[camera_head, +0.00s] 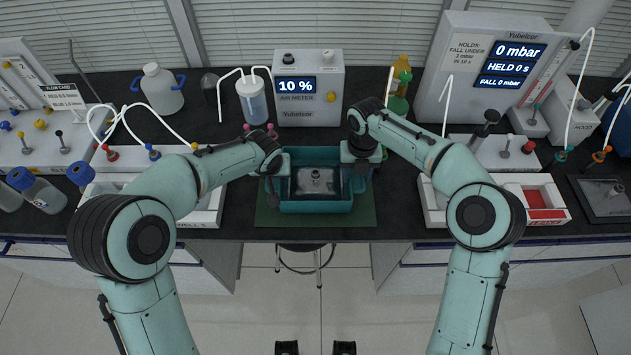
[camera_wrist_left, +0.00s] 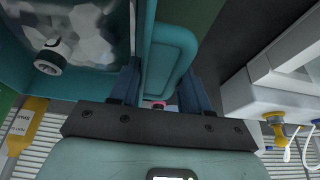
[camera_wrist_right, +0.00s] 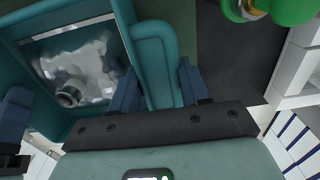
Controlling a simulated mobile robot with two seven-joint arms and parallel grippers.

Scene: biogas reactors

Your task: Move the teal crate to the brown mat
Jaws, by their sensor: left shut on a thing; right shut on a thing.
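The teal crate (camera_head: 315,207) is over the green mat (camera_head: 315,220) at the middle of the bench; I cannot tell whether it rests on it or is just above. A silvery, crumpled-looking content with a short round spout lies inside. My left gripper (camera_head: 276,172) is shut on the crate's left handle, which shows between its fingers in the left wrist view (camera_wrist_left: 168,65). My right gripper (camera_head: 361,168) is shut on the right handle, seen in the right wrist view (camera_wrist_right: 156,65). The crate looks level. I cannot make out a brown mat.
An air meter (camera_head: 309,90) stands behind the crate. A clear bottle (camera_head: 252,98) and a green bottle (camera_head: 399,95) flank it. White racks stand left and right, the right one with a red tray (camera_head: 536,198). A dark flat tray (camera_head: 606,197) lies at the far right. A stool (camera_head: 300,250) is below.

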